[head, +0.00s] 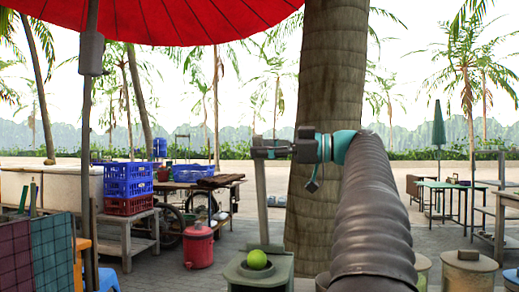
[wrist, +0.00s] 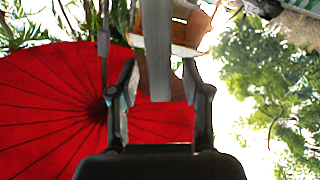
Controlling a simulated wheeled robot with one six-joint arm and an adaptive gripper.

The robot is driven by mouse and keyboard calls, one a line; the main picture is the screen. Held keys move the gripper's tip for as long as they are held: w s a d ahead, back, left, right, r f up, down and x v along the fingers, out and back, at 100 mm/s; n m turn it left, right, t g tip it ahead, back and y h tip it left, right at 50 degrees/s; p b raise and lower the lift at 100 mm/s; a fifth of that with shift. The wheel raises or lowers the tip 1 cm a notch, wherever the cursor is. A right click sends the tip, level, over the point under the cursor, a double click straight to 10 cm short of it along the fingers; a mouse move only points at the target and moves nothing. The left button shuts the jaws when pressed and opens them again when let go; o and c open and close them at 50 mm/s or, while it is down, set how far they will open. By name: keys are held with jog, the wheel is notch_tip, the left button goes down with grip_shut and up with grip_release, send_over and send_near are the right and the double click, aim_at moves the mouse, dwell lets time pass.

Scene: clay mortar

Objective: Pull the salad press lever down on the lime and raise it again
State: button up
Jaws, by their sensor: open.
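The lime (head: 257,259) is bright green and sits in the cup of the grey press (head: 281,266) at the bottom middle of the head view. The press lever (head: 261,196) is a long grey bar standing nearly upright behind the lime. My gripper (head: 262,148) is level with the lever's top end. In the wrist view the lever (wrist: 157,45) reaches down between the two fingers of my open gripper (wrist: 159,78). A gap shows on each side of it. The lime is not visible in the wrist view.
A red umbrella (head: 160,18) spreads overhead at the left. A palm trunk (head: 330,90) stands behind my arm. Blue and red crates (head: 128,180), a cart and a red cooler (head: 199,245) are at the left. Stools and tables are at the right. Paved ground is open between.

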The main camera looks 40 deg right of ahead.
jog(key=shift+w+a, duration=0.4)
jog(key=shift+w, duration=0.05)
grip_shut()
